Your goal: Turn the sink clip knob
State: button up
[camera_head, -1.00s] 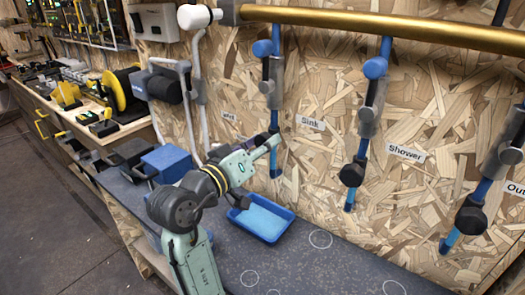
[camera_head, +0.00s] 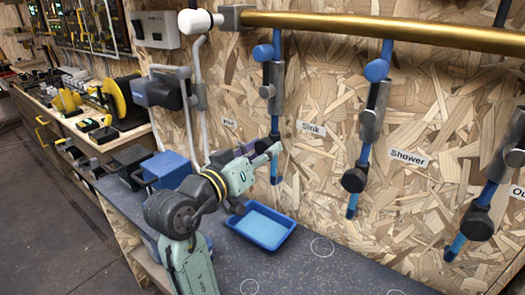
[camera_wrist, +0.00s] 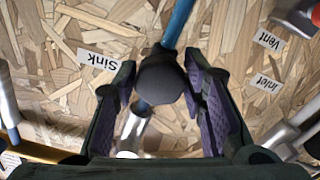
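The sink clip knob (camera_wrist: 160,78) is a dark round knob on a blue pipe (camera_wrist: 177,25) in the wrist view. My gripper (camera_wrist: 160,65) is open, with one purple-padded finger on each side of the knob. A small gap shows on the left of the knob; the right finger is very close, and I cannot tell whether it touches. The upside-down Sink label (camera_wrist: 98,60) is left of the knob. In the head view my gripper (camera_head: 272,150) is at the lower part of the Sink pipe, left of the Sink label (camera_head: 311,129), and the knob is mostly hidden.
The Shower pipe has its own dark knob (camera_head: 355,177) to the right, and another knob (camera_head: 475,222) is farther right. A brass pipe (camera_head: 390,32) runs above. A blue tray (camera_head: 262,228) and a blue box (camera_head: 167,168) are on the bench below.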

jog(key=o, duration=0.4)
jog(key=shift+s, duration=0.1)
jog(key=v, duration=1.2)
